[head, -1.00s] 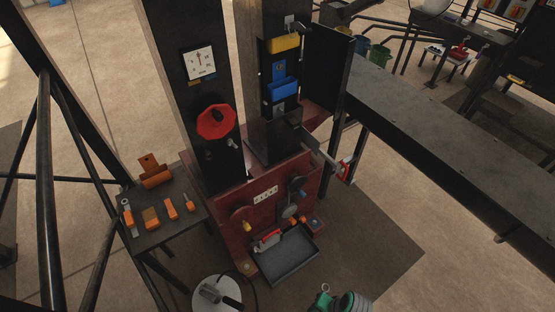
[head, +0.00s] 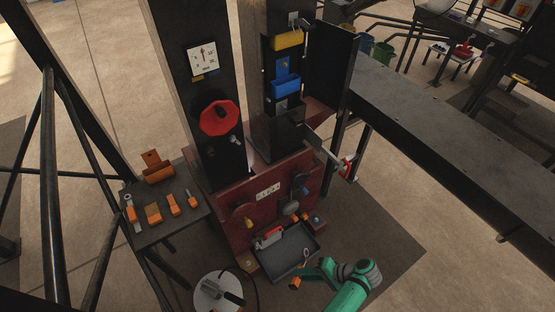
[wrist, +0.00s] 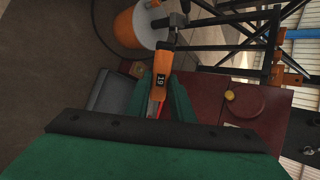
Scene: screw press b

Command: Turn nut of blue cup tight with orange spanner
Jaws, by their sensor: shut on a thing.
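My gripper (wrist: 165,88) is shut on the orange spanner (wrist: 163,66), whose orange handle bears the number 19. The spanner's far end runs off toward the top of the wrist view. In the head view my green gripper (head: 307,269) is at the lower right, by the front of the grey tray, and the spanner's orange part (head: 295,283) shows at its left. A small blue thing, perhaps the blue cup (head: 316,217), sits at the right front corner of the red press base (head: 225,185). Its nut is too small to make out.
The grey tray (head: 287,262) stands before the base with a red-handled tool (head: 268,237) at its back. A side table (head: 160,232) at left holds several orange tools. A round white-topped stand (head: 217,291) is in front. A long dark beam (head: 440,125) extends right.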

